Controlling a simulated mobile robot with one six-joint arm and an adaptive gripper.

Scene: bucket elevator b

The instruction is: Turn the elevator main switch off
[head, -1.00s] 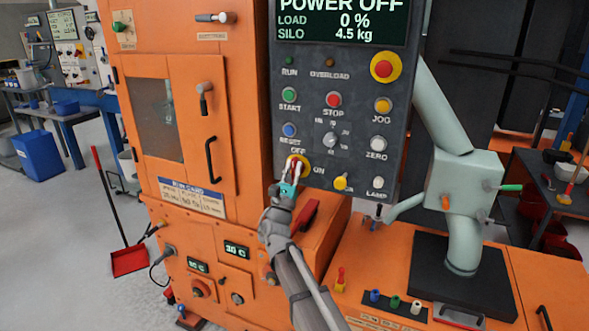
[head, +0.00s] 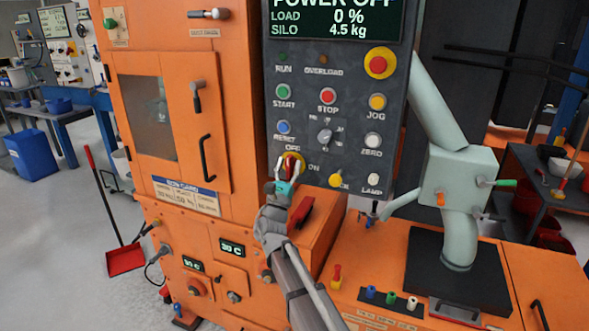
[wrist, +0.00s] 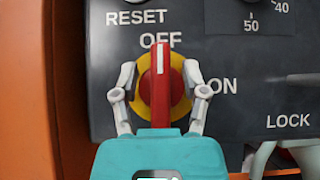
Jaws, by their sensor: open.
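The main switch (head: 292,160) is a red handle on a yellow round plate, low on the left of the dark control panel. In the wrist view the red handle (wrist: 160,85) stands upright, its white mark pointing up at OFF; ON is to its right. The display (head: 335,17) reads POWER OFF. My gripper (wrist: 160,92) is open in front of the switch, one finger on each side of the handle, with visible gaps between fingers and handle. Its teal body hides the lower end of the handle.
Above are the RESET button (head: 283,127), a dial (head: 325,136) and a red emergency button (head: 381,64). A yellow LOCK knob (head: 336,181) is to the right. A red-handled item (head: 301,211) lies on the orange ledge below. A pale green pipe assembly (head: 460,180) stands at right.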

